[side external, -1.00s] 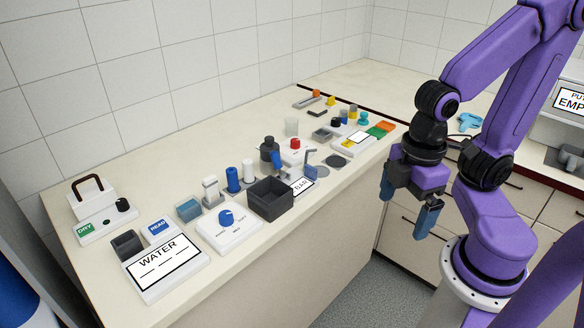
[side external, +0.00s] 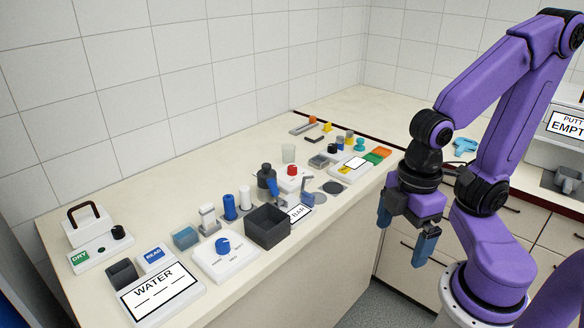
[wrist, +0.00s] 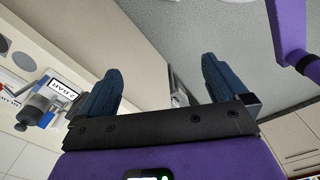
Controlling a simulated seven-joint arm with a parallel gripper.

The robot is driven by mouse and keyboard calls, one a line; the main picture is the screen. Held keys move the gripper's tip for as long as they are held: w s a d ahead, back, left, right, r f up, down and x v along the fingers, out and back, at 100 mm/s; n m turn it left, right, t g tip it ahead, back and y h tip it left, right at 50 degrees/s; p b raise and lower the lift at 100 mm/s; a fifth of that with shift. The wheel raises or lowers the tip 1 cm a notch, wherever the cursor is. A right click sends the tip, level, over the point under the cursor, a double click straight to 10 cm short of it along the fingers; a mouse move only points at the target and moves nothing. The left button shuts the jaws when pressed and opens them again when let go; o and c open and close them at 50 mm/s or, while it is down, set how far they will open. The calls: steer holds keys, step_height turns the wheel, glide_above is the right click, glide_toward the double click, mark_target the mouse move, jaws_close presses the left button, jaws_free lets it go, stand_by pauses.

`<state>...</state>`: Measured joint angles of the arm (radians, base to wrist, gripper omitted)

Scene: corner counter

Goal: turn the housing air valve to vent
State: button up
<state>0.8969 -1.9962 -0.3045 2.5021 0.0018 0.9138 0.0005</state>
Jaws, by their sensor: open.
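A white panel (side external: 212,262) with a round blue knob (side external: 222,245) and small printed labels sits near the front edge of the counter. The labels are too small to read, so I cannot tell for certain that this knob is the housing air valve. A white unit with a red knob (side external: 292,170) stands farther back. My gripper (side external: 402,240) is open and empty, in the air off the counter's front edge, to the right of both knobs. In the wrist view its two blue fingers (wrist: 160,67) are apart with nothing between them.
A dark open box (side external: 268,226) stands right of the blue-knob panel. Beside it are a BAR display (side external: 299,213) and a dark cylinder (side external: 266,175); the display also shows in the wrist view (wrist: 62,90). A WATER display (side external: 158,291) lies at left. Floor is below my gripper.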

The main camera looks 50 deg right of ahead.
steer(key=shift+c, duration=0.3)
steer(key=shift+w+a, duration=0.1)
steer(key=c, duration=0.6)
steer(key=shift+n+t+h, duration=0.3)
steer(key=shift+n+h, duration=0.2)
steer(key=shift+n, duration=0.3)
steer(key=w+a+r, duration=0.1)
steer(key=w, duration=0.3)
steer(key=w+a+r, duration=0.1)
steer(key=w, duration=0.3)
steer(key=w+a+r, duration=0.1)
steer(key=w+a, duration=0.1)
steer(key=w, duration=0.2)
steer(key=shift+w+r, duration=0.15)
steer(key=shift+c, duration=0.6)
steer(key=w+r+n+h, duration=0.1)
steer(key=w+r, duration=0.1)
steer(key=w, duration=0.8)
steer(key=n+h, duration=0.3)
glide_above(292, 167)
steer(key=a, duration=0.7)
steer(key=f, duration=0.1)
steer(key=shift+g, duration=0.4)
steer(key=x, duration=1.7)
steer(key=c, duration=1.1)
